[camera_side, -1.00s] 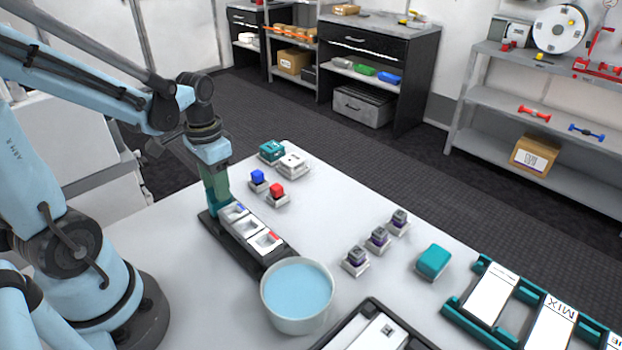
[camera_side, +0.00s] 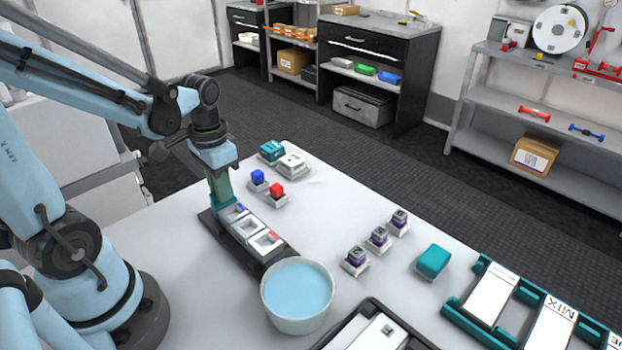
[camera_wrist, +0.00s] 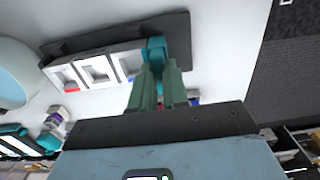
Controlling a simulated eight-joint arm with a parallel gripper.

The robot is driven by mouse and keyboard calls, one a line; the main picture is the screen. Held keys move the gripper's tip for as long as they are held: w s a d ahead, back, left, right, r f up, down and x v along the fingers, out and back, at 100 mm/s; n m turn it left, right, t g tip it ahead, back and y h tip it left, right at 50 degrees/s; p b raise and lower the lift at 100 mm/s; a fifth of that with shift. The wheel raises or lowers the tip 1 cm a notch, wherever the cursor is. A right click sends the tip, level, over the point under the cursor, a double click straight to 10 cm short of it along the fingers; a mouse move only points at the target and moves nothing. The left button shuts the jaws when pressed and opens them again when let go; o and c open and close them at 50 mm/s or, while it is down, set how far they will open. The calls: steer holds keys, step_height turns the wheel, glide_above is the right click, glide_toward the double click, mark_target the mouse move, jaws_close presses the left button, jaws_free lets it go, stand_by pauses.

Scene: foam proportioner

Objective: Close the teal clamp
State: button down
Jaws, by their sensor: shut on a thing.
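The teal clamp (camera_wrist: 156,50) stands at one end of a dark base plate (camera_wrist: 105,36), beside a row of white square frames (camera_wrist: 96,69). My gripper (camera_wrist: 157,72) has its green fingers shut on the clamp, and they cover part of it in the wrist view. In the side view, my gripper (camera_side: 221,198) points down at the far left end of the base plate (camera_side: 265,262), and only a little teal shows beneath it. The frame nearest the clamp has a blue mark, and the frame at the other end has a red mark.
A bowl of blue liquid (camera_side: 297,294) stands against the near end of the plate. Several dark-topped blocks and a teal block (camera_side: 433,261) stand to the right.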

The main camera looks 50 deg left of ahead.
steer(key=c, duration=1.1)
jaws_free()
steer(key=shift+d, duration=0.2)
steer(key=shift+r, duration=6.05)
steer(key=shift+w+d+f+t, duration=0.5)
steer(key=shift+d+f+t, duration=0.2)
steer(key=shift+d+t, duration=0.6)
steer(key=shift+w+d+f+t, duration=0.5)
steer(key=shift+d+f+t, duration=0.25)
steer(key=shift+d+t, duration=0.55)
steer(key=shift+w+d+f+t, duration=0.6)
steer(key=shift+d+t, duration=0.4)
steer(key=shift+d, duration=0.55)
